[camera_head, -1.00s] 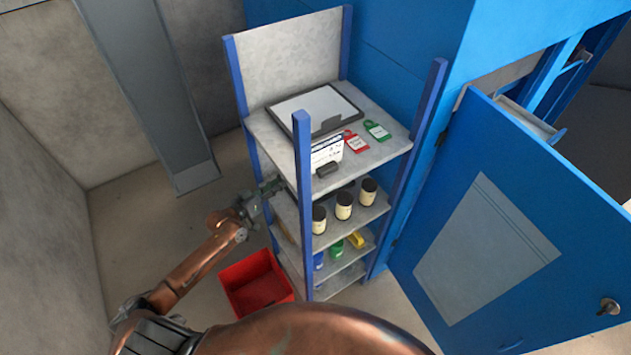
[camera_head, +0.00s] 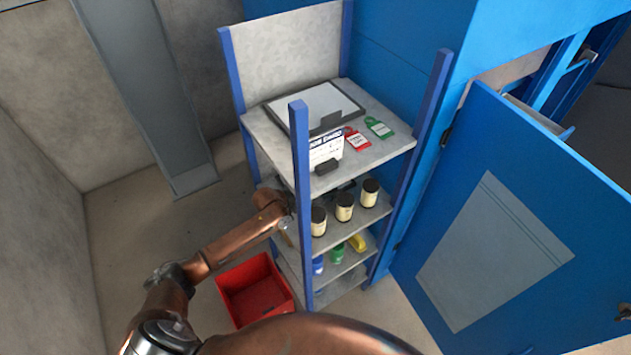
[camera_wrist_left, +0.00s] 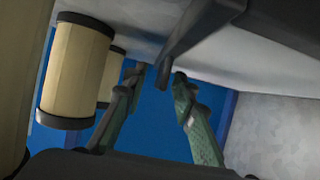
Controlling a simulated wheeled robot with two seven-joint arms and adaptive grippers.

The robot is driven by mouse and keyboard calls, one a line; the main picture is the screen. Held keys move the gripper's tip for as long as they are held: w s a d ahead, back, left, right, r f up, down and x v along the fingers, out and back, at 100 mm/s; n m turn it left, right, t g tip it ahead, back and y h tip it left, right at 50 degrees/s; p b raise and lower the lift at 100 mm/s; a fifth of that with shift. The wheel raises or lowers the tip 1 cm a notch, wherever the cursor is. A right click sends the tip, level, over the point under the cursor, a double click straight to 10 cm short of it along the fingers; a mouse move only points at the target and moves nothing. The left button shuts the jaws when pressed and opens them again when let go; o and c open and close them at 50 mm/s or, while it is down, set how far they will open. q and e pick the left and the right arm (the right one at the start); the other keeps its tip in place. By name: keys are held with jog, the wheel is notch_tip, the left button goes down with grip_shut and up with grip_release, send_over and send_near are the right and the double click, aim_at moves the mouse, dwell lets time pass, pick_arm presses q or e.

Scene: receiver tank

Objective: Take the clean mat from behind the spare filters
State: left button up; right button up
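The spare filters, cream cylinders with dark caps (camera_head: 344,206), stand in a row on the second shelf. Two also show at the left of the left wrist view (camera_wrist_left: 75,72). My left arm reaches into that shelf from its left side, and the hand is partly hidden behind the front post. In the left wrist view my left gripper (camera_wrist_left: 160,74) has its green fingers apart, beside the filters. A dark grey flat piece (camera_wrist_left: 205,28) reaches down to between the fingertips; it may be the mat, but I cannot tell, nor whether the fingers touch it. My right gripper is out of view.
The top shelf (camera_head: 385,150) holds a framed white board (camera_head: 305,105), a small sign (camera_head: 326,150) and red and green tags. A red bin (camera_head: 252,288) stands on the floor below my left arm. A blue door (camera_head: 520,220) stands open at the right.

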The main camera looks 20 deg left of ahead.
pick_arm(q)
jog(key=shift+w+d+f, duration=0.1)
jog(key=shift+w, duration=0.05)
jog(key=shift+c, duration=0.5)
grip_shut()
